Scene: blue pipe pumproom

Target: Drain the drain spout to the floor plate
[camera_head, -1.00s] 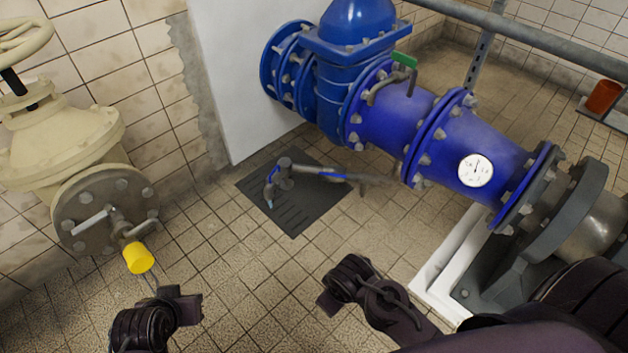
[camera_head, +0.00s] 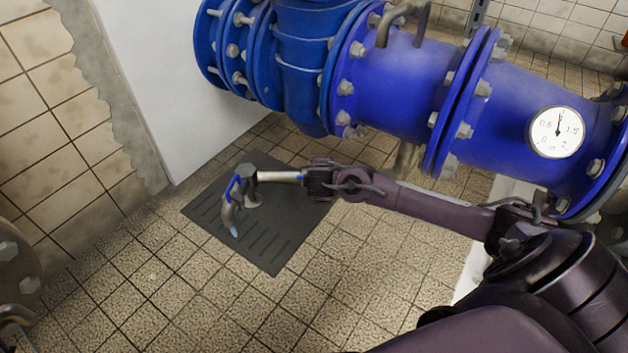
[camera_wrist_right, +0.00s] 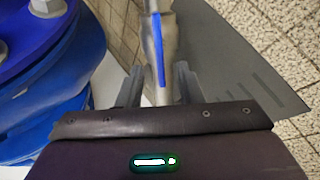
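The drain spout (camera_head: 232,212) is a grey curved piece with a light blue tip, over the dark slotted floor plate (camera_head: 276,252). A pale bar (camera_head: 280,176) runs from its top toward my right gripper (camera_head: 309,178). In the right wrist view this bar (camera_wrist_right: 160,40), with a blue strip, lies between the two fingers of my right gripper (camera_wrist_right: 158,85). The fingers stand apart, with a gap visible on the left side of the bar. My right arm hides part of the bar and plate.
The large blue flanged pipe (camera_head: 400,88) with a round gauge (camera_head: 557,132) runs above my right forearm. A grey stub (camera_head: 404,158) hangs below it. A white wall (camera_head: 160,90) stands behind the plate. Tiled floor (camera_head: 170,285) is clear at front left.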

